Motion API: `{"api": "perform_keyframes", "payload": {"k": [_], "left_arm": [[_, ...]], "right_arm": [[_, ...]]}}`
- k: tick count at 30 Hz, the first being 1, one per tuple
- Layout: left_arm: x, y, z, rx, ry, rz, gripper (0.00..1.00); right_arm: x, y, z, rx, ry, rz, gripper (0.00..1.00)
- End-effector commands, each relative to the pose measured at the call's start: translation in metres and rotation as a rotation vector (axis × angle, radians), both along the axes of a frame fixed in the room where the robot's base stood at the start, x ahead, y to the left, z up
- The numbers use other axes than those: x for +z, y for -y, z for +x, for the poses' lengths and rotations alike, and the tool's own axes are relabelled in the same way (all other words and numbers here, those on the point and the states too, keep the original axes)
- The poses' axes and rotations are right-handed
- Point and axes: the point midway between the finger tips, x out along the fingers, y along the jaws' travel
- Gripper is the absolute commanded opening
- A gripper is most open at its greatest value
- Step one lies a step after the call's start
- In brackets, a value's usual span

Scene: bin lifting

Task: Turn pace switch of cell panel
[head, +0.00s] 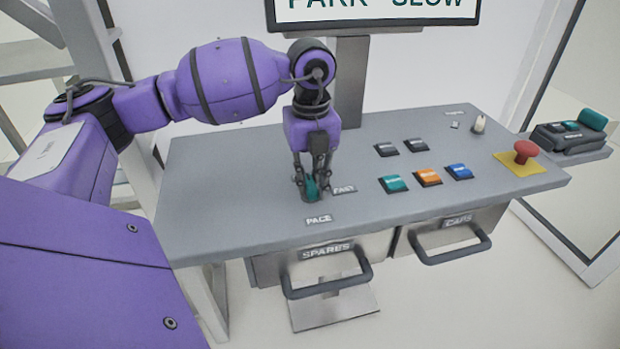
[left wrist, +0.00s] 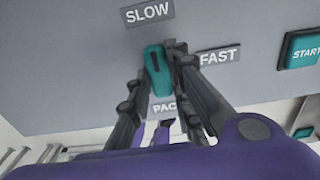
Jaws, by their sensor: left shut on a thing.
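The cell panel (head: 250,170) is a grey sloped desk in front of me. The pace switch (head: 311,187) is a teal knob above the PACE label (head: 319,220). In the left wrist view the pace switch (left wrist: 157,72) stands upright in the picture, below the SLOW label (left wrist: 148,12) and left of the FAST label (left wrist: 218,56). My left gripper (head: 312,190) points down over the switch and is shut on it, a finger on each side. In the left wrist view the gripper (left wrist: 158,85) hides part of the PACE label. My right gripper is not in view.
Teal, orange and blue buttons (head: 428,177) and two dark buttons (head: 401,147) sit right of the switch. A red emergency button (head: 524,151) is at the right. A screen (head: 376,12) stands behind, reading PARK and SLOW. Drawers with handles (head: 327,282) hang below.

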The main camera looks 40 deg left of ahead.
Motion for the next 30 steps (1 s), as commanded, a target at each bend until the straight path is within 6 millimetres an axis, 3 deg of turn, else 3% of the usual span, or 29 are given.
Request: {"api": "perform_keyframes", "payload": {"k": [9, 10, 14, 24, 30], "left_arm": [[-0.001, 0.0, 0.0, 0.004, -0.001, -0.001, 0.0], [-0.001, 0.0, 0.0, 0.004, -0.001, -0.001, 0.21], [0.0, 0.0, 0.0, 0.004, -0.001, -0.001, 0.38], [0.002, 0.0, 0.0, 0.002, 0.001, 0.001, 0.38], [0.03, 0.0, 0.001, 0.003, 0.005, 0.0, 0.38]], "right_arm": [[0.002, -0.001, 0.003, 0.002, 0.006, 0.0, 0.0], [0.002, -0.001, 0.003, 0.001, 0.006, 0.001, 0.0], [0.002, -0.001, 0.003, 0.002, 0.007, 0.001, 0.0], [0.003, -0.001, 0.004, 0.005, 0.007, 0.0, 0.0], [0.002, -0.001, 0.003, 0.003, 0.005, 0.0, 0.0]]}}
